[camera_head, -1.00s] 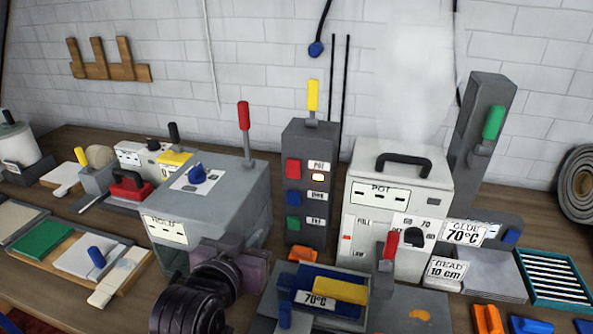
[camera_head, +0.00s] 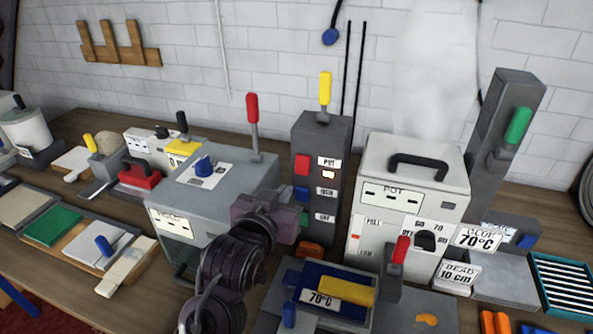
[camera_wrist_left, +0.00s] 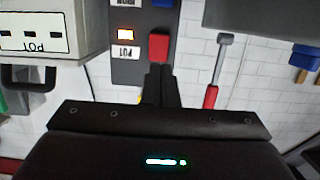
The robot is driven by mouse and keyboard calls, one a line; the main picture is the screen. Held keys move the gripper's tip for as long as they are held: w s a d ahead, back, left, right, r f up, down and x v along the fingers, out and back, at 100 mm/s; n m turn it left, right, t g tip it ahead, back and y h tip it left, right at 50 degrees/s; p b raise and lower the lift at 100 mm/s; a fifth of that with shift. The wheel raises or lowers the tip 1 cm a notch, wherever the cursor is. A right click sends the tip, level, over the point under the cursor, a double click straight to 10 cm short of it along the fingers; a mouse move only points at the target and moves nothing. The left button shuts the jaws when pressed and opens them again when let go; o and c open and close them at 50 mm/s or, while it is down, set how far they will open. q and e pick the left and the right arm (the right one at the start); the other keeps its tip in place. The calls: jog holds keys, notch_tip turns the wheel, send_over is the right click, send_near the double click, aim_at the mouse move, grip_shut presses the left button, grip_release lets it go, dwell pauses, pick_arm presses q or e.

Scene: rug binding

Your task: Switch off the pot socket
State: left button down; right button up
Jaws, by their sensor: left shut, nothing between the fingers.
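The grey socket tower (camera_head: 318,225) stands between the grey box and the white pot unit (camera_head: 420,180). Blue and green switches sit below. My left gripper (camera_head: 290,205) is in front of the tower, below the red switch. In the wrist view the fingers (camera_wrist_left: 160,72) are together and empty, pointing at the red switch (camera_wrist_left: 158,47); I cannot tell whether they touch it. My right gripper is out of view.
The grey box (camera_head: 235,185) with a red lever stands left of the tower. A tray with a blue and yellow block (camera_head: 345,290) and a red-handled lever (camera_head: 400,250) lies in front. A yellow-handled lever (camera_head: 325,90) tops the tower.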

aim_at(301, 170)
pick_arm(q)
jog(key=p+x, duration=0.2)
jog(key=x, duration=0.5)
jog(key=shift+w+d+p, duration=0.15)
jog(key=shift+w+p, duration=0.15)
jog(key=shift+p, duration=0.05)
jog(key=shift+w+d+f, duration=0.15)
jog(key=shift+w+d, duration=0.05)
jog(key=shift+w, duration=0.35)
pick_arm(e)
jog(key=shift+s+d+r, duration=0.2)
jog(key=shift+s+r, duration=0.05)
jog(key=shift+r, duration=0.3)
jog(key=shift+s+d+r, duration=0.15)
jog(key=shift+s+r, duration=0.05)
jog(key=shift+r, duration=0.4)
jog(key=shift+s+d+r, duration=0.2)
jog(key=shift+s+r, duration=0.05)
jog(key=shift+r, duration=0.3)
pick_arm(q)
jog(key=shift+f, duration=0.1)
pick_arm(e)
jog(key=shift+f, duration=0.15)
